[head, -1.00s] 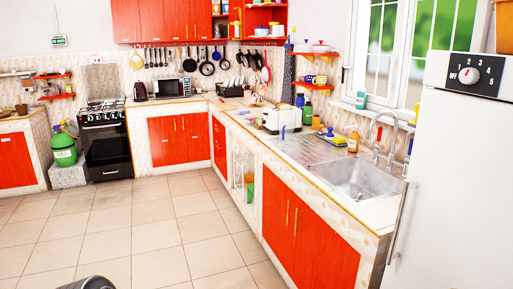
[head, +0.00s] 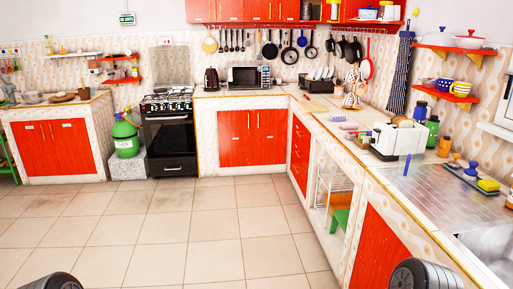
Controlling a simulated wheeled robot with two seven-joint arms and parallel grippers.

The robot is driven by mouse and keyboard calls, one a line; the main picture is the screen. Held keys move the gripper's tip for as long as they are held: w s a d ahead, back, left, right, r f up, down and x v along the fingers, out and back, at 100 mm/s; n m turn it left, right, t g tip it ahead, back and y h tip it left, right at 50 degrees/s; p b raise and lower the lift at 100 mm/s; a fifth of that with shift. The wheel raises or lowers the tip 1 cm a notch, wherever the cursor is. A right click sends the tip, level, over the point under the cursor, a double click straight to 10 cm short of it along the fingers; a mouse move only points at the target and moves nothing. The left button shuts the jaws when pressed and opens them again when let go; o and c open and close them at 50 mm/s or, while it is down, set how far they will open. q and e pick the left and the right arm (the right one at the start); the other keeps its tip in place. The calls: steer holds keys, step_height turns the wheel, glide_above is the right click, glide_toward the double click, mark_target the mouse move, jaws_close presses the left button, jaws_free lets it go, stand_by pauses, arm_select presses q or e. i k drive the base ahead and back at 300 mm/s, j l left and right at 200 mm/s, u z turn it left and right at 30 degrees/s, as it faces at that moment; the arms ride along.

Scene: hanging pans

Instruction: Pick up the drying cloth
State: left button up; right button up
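A long dark blue striped cloth (head: 400,72), which looks like the drying cloth, hangs on the right-hand wall in the head view. It hangs above the counter, between the hanging pans and the small red shelves. Its lower end is near the green bottle and white toaster. Neither of my grippers is in view. Only rounded dark parts of my arms show at the bottom edge, far from the cloth.
The counter (head: 360,157) runs along the right, with a white toaster (head: 398,139), green bottle (head: 432,132) and yellow sponge (head: 488,185) on it. Red shelves (head: 459,97) jut from the wall right of the cloth. The tiled floor (head: 170,235) is clear in the middle.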

mark_target(338, 117)
steer(key=i, duration=1.25)
steer(key=i+j+z, duration=0.1)
steer(key=i, duration=1.1)
steer(key=i+j+z, duration=0.1)
steer(key=i+z, duration=0.35)
steer(key=i+j+z, duration=0.25)
steer(key=i+z, duration=0.15)
steer(key=i+j+z, duration=0.65)
steer(key=j+z, duration=0.2)
steer(key=i+j+z, duration=0.2)
steer(key=j+z, duration=0.25)
steer(key=i+j+z, duration=0.1)
steer(key=j+z, duration=0.3)
steer(key=j, duration=0.25)
steer(key=j+z, duration=0.45)
steer(key=j, duration=0.2)
steer(key=j+z, duration=0.4)
steer(key=j, duration=0.25)
